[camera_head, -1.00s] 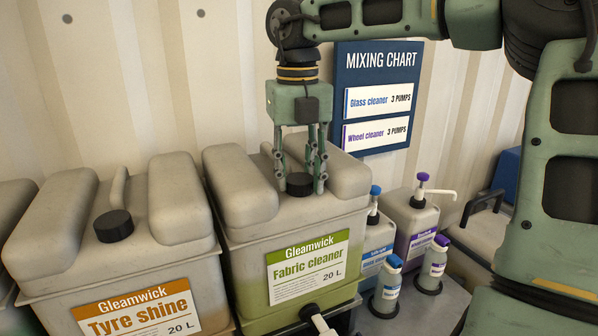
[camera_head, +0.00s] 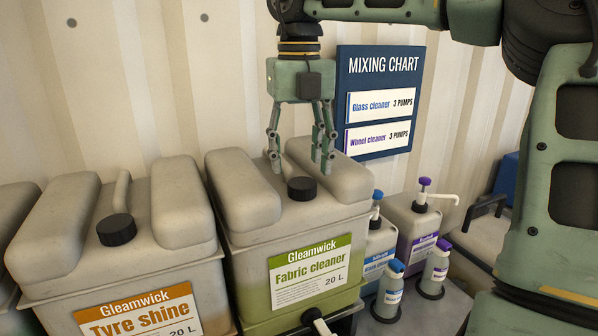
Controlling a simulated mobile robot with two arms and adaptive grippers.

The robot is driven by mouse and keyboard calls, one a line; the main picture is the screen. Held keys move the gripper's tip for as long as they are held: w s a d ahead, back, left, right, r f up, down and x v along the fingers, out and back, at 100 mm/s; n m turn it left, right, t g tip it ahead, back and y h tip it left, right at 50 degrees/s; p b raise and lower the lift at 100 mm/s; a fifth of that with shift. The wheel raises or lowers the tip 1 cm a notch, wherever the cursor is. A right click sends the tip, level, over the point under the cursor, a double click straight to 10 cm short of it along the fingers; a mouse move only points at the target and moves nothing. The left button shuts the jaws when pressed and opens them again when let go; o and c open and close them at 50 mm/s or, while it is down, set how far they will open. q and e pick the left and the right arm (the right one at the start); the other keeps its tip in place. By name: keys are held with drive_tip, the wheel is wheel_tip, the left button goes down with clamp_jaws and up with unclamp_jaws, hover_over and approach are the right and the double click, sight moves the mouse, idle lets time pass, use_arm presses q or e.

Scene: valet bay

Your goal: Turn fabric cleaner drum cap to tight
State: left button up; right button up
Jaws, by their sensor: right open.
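The fabric cleaner drum (camera_head: 245,245) is a beige and green container with a green label, in the middle of the head view. Its black cap (camera_head: 302,188) sits on top between two raised shoulders. My right gripper (camera_head: 301,167) hangs from above with its fingers pointing down and spread open. The fingertips are slightly above the cap, and nothing is between them. The cap is fully visible and apart from the fingers. From this view I cannot tell how tight the cap is. My left gripper is not in view.
The tyre shine drum (camera_head: 165,255) with its own black cap (camera_head: 116,229) stands to the left. A mixing chart (camera_head: 381,100) hangs on the wall behind.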

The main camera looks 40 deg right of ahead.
sight(300, 183)
drive_tip(key=shift+r, duration=1.85)
